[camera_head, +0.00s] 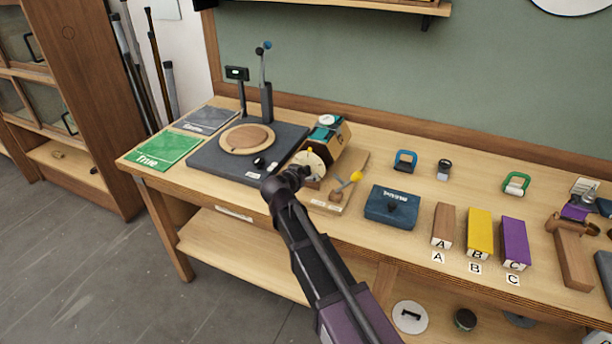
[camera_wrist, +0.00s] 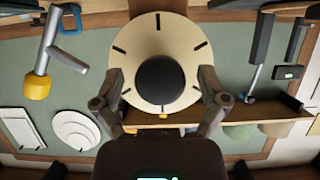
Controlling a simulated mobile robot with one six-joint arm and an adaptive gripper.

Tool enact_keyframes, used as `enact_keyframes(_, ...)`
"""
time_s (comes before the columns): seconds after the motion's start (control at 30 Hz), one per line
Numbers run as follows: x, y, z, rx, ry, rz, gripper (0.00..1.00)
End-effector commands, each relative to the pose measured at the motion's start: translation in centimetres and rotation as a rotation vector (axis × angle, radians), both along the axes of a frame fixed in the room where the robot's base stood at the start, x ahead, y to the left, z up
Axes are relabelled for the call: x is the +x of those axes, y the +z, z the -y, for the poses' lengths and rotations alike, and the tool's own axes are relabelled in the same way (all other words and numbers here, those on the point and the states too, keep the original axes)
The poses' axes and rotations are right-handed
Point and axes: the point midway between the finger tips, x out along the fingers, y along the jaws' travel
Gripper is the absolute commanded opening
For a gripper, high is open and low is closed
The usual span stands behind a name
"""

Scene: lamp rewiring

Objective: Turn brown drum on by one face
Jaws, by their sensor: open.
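The brown drum (camera_head: 326,155) is on a wooden base at the middle of the bench, mostly behind a cream disc (camera_head: 312,163) with a yellow mark at its top. In the wrist view the cream disc (camera_wrist: 160,40) faces me, with black tick marks and a round black knob (camera_wrist: 160,80) at its centre. My gripper (camera_wrist: 161,82) is open, one finger on each side of the knob; I cannot tell whether either finger touches it. In the head view my gripper (camera_head: 291,180) is in front of the disc and hides its lower left part.
A dark plate with a round wooden disc (camera_head: 247,138) is to the left. A blue box (camera_head: 392,206) and blocks A (camera_head: 443,225), B (camera_head: 479,233) and C (camera_head: 514,242) lie to the right.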

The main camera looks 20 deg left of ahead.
Motion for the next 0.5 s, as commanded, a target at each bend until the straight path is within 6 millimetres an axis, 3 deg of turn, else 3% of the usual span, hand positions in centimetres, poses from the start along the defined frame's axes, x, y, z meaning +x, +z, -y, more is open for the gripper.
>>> enact_keyframes(0.17,-0.02,0.02,0.0,0.0,0.0,0.0,0.93)
enact_keyframes(0.43,-0.03,0.01,-0.01,0.0,0.0,0.0,0.13)
enact_keyframes(0.5,-0.03,0.01,0.0,0.0,0.0,0.0,0.11)
